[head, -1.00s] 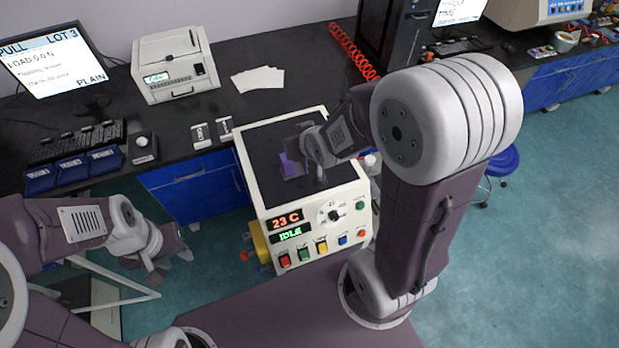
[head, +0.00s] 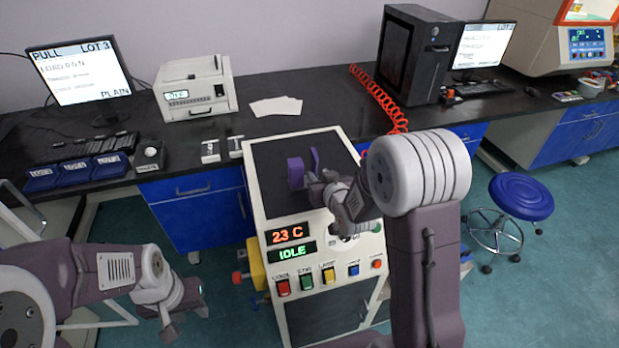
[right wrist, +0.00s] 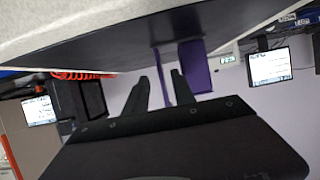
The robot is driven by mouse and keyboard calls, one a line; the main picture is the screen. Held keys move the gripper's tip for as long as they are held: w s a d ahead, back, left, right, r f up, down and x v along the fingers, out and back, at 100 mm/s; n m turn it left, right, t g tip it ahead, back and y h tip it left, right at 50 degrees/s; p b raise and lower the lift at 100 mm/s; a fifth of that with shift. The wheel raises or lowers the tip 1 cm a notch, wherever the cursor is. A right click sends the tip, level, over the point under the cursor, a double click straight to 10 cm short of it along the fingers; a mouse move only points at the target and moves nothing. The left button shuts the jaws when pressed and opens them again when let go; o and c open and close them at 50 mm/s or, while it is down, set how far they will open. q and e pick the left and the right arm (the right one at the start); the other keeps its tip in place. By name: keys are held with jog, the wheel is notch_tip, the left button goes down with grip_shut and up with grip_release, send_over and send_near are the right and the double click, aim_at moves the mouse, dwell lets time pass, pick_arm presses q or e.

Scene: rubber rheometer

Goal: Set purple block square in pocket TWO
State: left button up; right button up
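A purple block (head: 296,172) stands on the dark top of the white machine (head: 270,150). A thinner upright purple piece (head: 315,160) is just right of it. I cannot tell whether the two are joined. My right gripper (head: 313,180) is low over the machine top, beside the purple pieces. In the right wrist view its fingers (right wrist: 160,80) are apart, with the thin purple piece (right wrist: 162,72) showing between or beyond them and the wider purple block (right wrist: 195,68) to the right. My left gripper (head: 185,318) is open and empty at lower left. I cannot make out pocket TWO.
Labelled blue trays (head: 75,172) lie on the black bench at left, near a keyboard (head: 95,145) and two small pale items (head: 210,150). A white instrument (head: 195,88) and paper sheets (head: 275,106) are behind. A blue stool (head: 522,195) stands at right.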

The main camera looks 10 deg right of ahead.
aim_at(314, 172)
jog(key=x, duration=0.5)
jog(key=shift+w+a+f, duration=0.15)
grip_shut()
dwell(1.2)
